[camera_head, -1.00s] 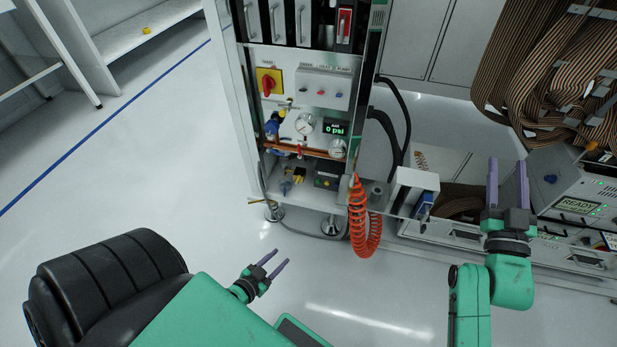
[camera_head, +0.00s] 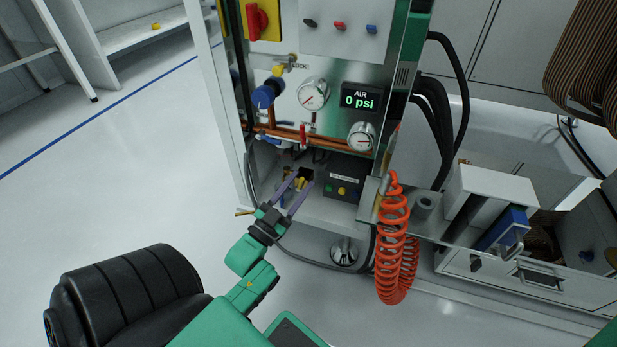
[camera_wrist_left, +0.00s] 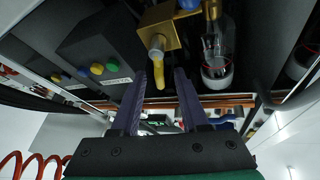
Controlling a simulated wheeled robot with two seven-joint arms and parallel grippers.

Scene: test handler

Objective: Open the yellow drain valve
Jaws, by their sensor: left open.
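The yellow drain valve (camera_head: 299,184) sits low in the cabinet's bottom bay, under the copper pipe. In the left wrist view, a brass-yellow block (camera_wrist_left: 162,27) shows at the top middle, with a yellow lever (camera_wrist_left: 158,72) hanging down from it. My left gripper (camera_head: 302,180) is open at the mouth of the bay. In the left wrist view its two purple fingers (camera_wrist_left: 160,75) stand on either side of the yellow lever, with gaps visible. I cannot tell whether either finger touches it. My right gripper is out of view.
A black box with coloured buttons (camera_head: 343,181) stands right of the valve. A clear bowl (camera_wrist_left: 217,62) hangs beside the block. The copper pipe (camera_head: 330,142) crosses above. An orange coiled hose (camera_head: 394,235) hangs at right. The gauge display (camera_head: 360,102) reads 0 psi.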

